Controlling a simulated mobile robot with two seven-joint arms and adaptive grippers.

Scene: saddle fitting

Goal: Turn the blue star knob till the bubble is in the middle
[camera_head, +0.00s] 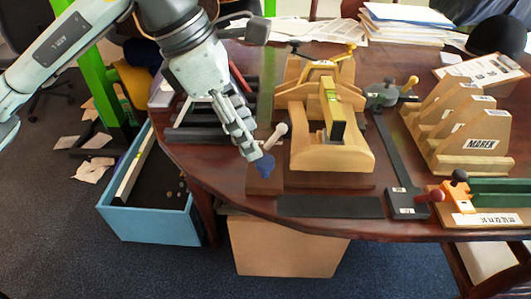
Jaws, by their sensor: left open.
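The blue star knob (265,166) sits low at the front left of a pale wooden saddle fixture (345,157) on the dark table. A bar with a yellow-green part (330,92) on top lies in the fixture; the bubble is too small to make out. My left gripper (251,150) reaches down from the upper left and is open, its fingertips just above the blue knob. I cannot tell whether they touch it. A pale-ended lever (276,136) stands close to the right of the fingers. My right gripper is not in view.
A black metal square (401,190) and stepped wooden blocks (462,125) are to the right. An orange clamp (458,196) with red and black knobs stands at the right front. Paper stacks (400,22) lie behind. A blue bin (150,223) is on the floor at left.

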